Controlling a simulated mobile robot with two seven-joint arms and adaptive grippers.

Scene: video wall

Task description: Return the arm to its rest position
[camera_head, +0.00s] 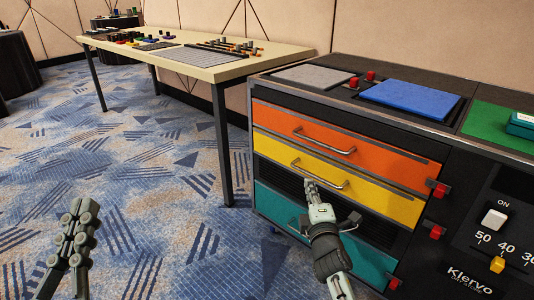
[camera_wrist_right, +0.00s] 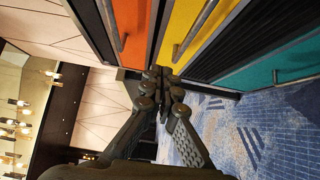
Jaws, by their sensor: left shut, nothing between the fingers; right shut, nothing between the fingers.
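My right gripper (camera_head: 309,184) is in front of the cabinet's drawers, near the handle of the yellow drawer (camera_head: 375,197). Its fingers are shut and empty. In the right wrist view the closed fingertips (camera_wrist_right: 163,76) meet in front of the drawer fronts, with nothing between them. I cannot tell whether they touch the cabinet. My left gripper (camera_head: 78,212) is at the lower left over the carpet, shut and empty, away from any furniture.
The cabinet also has an orange drawer (camera_head: 340,141), a teal drawer (camera_head: 283,208), red knobs and a control panel with a white switch (camera_head: 494,219). A blue mat (camera_head: 410,98) lies on top. A table (camera_head: 215,72) with small parts stands behind left. Open carpet (camera_head: 150,200) lies between my arms.

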